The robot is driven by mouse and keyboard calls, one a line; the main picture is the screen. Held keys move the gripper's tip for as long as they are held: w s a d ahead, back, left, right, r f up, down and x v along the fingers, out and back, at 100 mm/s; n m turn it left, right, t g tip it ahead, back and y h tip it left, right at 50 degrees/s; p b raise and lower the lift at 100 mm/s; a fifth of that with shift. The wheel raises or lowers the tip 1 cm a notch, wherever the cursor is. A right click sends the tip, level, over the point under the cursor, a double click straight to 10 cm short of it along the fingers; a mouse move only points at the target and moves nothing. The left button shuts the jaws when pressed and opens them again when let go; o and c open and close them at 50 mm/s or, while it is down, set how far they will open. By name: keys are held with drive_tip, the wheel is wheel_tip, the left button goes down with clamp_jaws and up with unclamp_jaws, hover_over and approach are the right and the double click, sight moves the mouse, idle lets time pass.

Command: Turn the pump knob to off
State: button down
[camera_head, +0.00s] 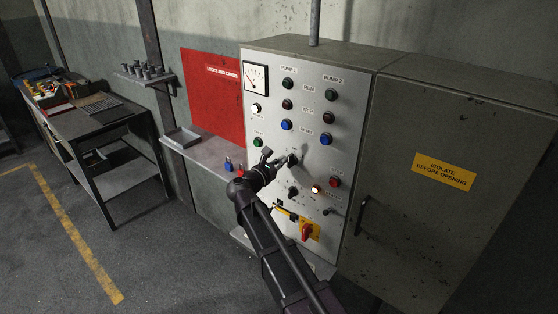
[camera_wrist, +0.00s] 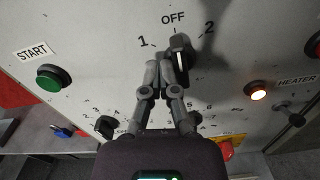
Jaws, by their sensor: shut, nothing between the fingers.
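The black pump knob (camera_wrist: 182,47) is on the grey control panel, below the printed OFF, with 1 to its left and 2 to its right. It also shows in the head view (camera_head: 293,159). Its grip stands roughly upright in the wrist view. I cannot tell its exact setting. My gripper (camera_wrist: 166,69) is shut and empty, with its fingertips at the knob's lower left side. One fingertip overlaps the knob's edge; I cannot tell whether it touches. In the head view my gripper (camera_head: 282,161) reaches the panel just left of the knob.
A green START button (camera_wrist: 50,77) is left of the knob. A lit lamp (camera_wrist: 258,91) by the HEATER label and a red button (camera_wrist: 314,45) are to the right. A second black knob (camera_head: 293,192) and a red-handled switch (camera_head: 306,231) sit lower. A shelf (camera_head: 210,157) juts out left.

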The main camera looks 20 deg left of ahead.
drive_tip(key=shift+s+a, duration=0.1)
drive_tip(key=shift+a, duration=0.25)
idle(0.5)
drive_tip(key=v, duration=0.8)
idle(0.5)
idle(0.4)
drive_tip(key=shift+s, duration=0.1)
